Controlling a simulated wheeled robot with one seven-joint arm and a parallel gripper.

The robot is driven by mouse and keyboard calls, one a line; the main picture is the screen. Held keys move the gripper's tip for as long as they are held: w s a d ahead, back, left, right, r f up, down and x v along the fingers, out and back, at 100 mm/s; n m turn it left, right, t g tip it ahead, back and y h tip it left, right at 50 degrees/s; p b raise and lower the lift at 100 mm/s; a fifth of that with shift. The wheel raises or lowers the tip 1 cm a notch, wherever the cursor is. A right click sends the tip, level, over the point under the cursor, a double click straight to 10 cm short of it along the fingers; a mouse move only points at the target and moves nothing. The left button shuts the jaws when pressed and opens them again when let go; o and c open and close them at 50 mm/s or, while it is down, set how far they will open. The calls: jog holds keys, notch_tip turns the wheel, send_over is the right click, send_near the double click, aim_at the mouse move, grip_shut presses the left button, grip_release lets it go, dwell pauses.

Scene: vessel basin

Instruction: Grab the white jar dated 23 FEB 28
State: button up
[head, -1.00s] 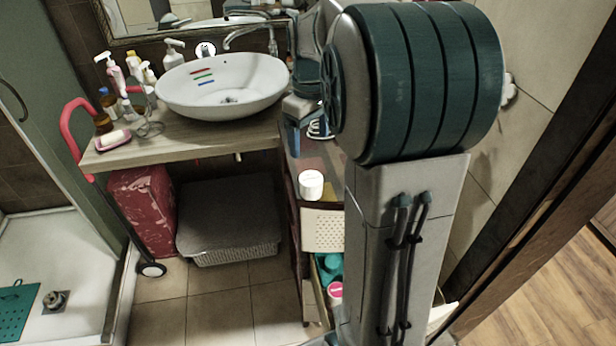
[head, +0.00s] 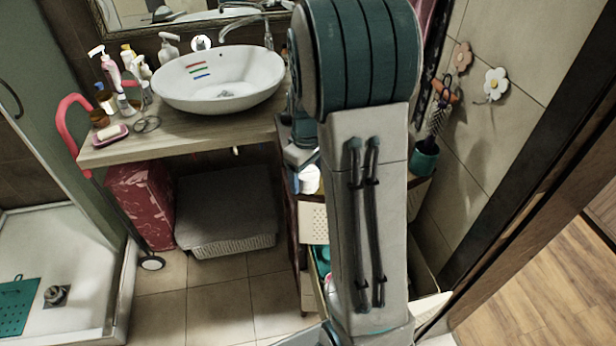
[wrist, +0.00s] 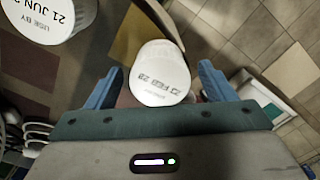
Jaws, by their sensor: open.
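In the wrist view, a white jar (wrist: 162,72) shows a printed date reading 23 FEB 28. It lies between the two blue fingers of my gripper (wrist: 160,80), which is open with a finger on either side. I cannot tell whether either finger touches it. A second white jar (wrist: 42,14), marked USE BY 21 JUN 2…, is at the top left, outside the fingers and cut off by the frame. In the head view, a white jar (head: 310,178) sits on the cabinet top, partly behind my arm, its label unreadable; a blue finger shows just left of it.
The cabinet (head: 313,222) has an open drawer below, holding teal items. The basin (head: 218,80) and counter (head: 185,130) are to the left. A teal holder with a brush (head: 425,157) stands to the right of my arm. Tiled floor is clear in front.

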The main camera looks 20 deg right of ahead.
jog(key=c, duration=1.1)
jog(key=shift+r, duration=0.1)
